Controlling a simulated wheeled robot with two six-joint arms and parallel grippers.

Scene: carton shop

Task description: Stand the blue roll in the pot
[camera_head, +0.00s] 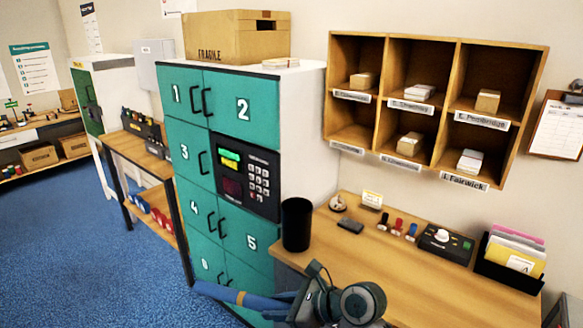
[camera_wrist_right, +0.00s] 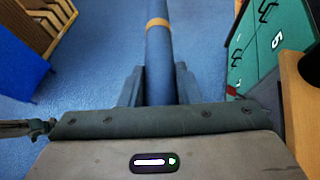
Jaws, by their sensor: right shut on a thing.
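The blue roll (camera_head: 215,290) is a long thin tube with an orange band, lying nearly level at the bottom of the head view. My right gripper (camera_head: 284,302) is shut on its right-hand part. In the right wrist view the roll (camera_wrist_right: 159,55) runs away from me between the two fingers of the gripper (camera_wrist_right: 158,86), over the floor. The pot is a black upright cylinder (camera_head: 297,225) on the near left corner of the desk. In the head view the roll is lower in the picture than the pot and apart from it. My left gripper is not in view.
The wooden desk (camera_head: 400,285) carries stamps, a black device (camera_head: 445,243) and a folder box (camera_head: 512,258). Teal lockers (camera_head: 245,100) stand left of the pot. Wooden pigeonholes (camera_head: 420,100) hang above the desk. Blue floor (camera_head: 90,250) lies open at left.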

